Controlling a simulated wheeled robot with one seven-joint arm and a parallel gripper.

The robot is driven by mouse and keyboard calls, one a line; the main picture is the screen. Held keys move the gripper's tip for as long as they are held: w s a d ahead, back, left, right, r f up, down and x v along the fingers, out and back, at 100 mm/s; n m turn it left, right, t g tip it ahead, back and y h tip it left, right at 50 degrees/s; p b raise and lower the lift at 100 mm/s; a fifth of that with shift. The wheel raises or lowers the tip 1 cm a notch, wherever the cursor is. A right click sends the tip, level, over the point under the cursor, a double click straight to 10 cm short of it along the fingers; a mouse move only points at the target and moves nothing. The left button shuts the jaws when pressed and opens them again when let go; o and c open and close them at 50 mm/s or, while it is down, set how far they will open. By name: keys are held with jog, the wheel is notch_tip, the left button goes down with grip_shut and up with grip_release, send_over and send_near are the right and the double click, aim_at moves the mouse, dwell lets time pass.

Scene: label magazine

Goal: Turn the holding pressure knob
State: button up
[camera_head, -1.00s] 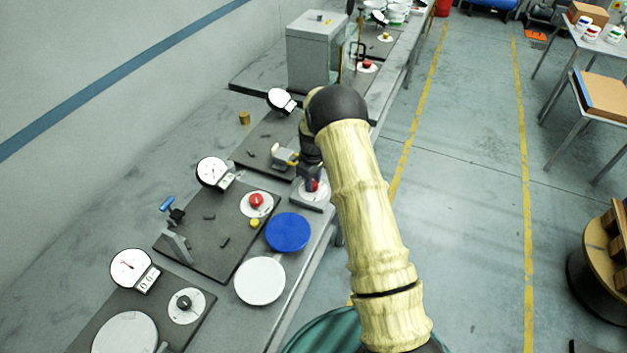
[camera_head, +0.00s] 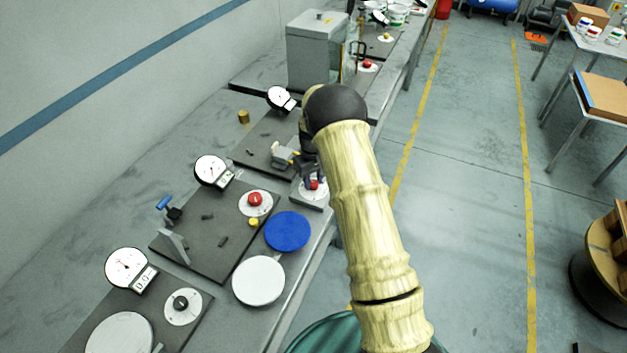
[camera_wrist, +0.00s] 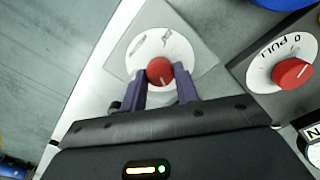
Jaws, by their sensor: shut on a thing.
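A red round knob (camera_wrist: 160,71) with a white pointer line sits on a white dial plate (camera_wrist: 160,40) with dark markings in the wrist view. My gripper (camera_wrist: 160,73) has its two dark purple fingers closed on either side of this knob. In the head view the knob (camera_head: 314,185) shows just below my gripper (camera_head: 311,174), partly covered by it, at the bench's front edge. Its lettering is too small to read, so I cannot confirm its name. A second red knob (camera_wrist: 292,73) on a plate marked "0 PULL" is to the right in the wrist view.
On the bench, a blue disc (camera_head: 287,231) and a white disc (camera_head: 258,281) lie near the front edge. Several round gauges, one with a digital readout (camera_head: 145,279), stand along the stations. A grey box (camera_head: 313,55) stands behind.

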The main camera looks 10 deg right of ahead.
aim_at(314, 183)
jog(key=o, duration=1)
jog(key=shift+c, duration=0.2)
jog(key=shift+r, duration=0.1)
notch_tip(314, 183, up, 17)
jog(key=b, duration=0.3)
jog(key=shift+r+b, duration=0.15)
jog(key=shift+b, duration=0.15)
jog(key=s+f+m+t, duration=0.2)
jog(key=s+f+m, duration=0.1)
jog(key=s, duration=2.6)
jog(key=shift+s+m+t, duration=0.3)
jog(key=shift+s+m, duration=0.05)
jog(key=shift+m, duration=0.05)
